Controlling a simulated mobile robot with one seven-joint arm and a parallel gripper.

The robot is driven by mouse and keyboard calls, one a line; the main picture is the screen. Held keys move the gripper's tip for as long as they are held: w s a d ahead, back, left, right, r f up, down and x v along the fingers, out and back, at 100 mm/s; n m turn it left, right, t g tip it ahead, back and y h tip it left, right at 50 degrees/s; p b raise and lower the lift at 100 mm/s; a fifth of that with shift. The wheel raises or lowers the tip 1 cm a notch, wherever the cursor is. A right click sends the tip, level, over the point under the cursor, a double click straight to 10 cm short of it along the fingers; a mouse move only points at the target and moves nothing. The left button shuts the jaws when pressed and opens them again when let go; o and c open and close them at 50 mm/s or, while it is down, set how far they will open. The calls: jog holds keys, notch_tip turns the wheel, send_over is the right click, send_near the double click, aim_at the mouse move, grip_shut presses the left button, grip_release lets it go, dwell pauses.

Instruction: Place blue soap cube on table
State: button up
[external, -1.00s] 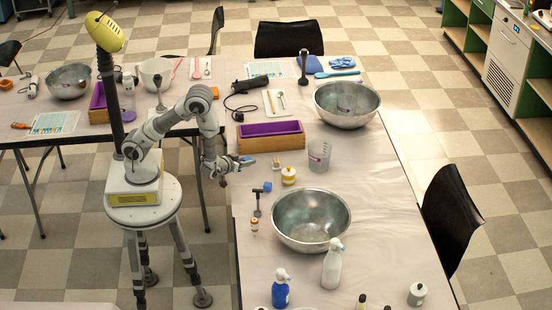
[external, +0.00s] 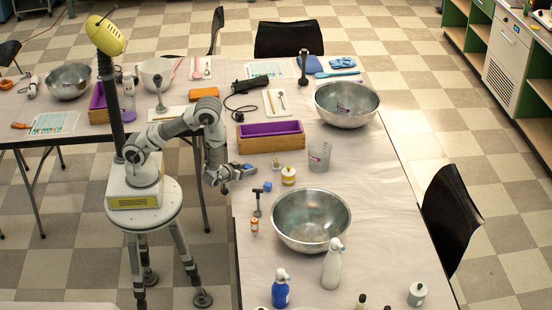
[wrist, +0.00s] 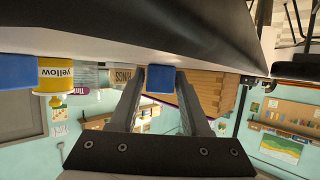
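My gripper (external: 243,170) is at the left edge of the right-hand table, low near the tabletop. In the wrist view my gripper (wrist: 160,75) has its two dark fingers on either side of a small blue soap cube (wrist: 160,79), held at the fingertips. This held blue cube (external: 249,167) also shows small in the external view. I cannot tell whether it touches the table. A second blue cube (external: 267,187) lies on the table (external: 385,215) just in front of the gripper; it also shows at the left of the wrist view (wrist: 17,71).
A wooden box with purple lining (external: 271,136) lies behind. A dark T-shaped tool (external: 257,203) and a metal bowl (external: 311,220) are in front. Bare tabletop lies farther right.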

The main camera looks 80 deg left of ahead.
jog(key=shift+o, duration=1.1)
jog(key=shift+r, duration=0.1)
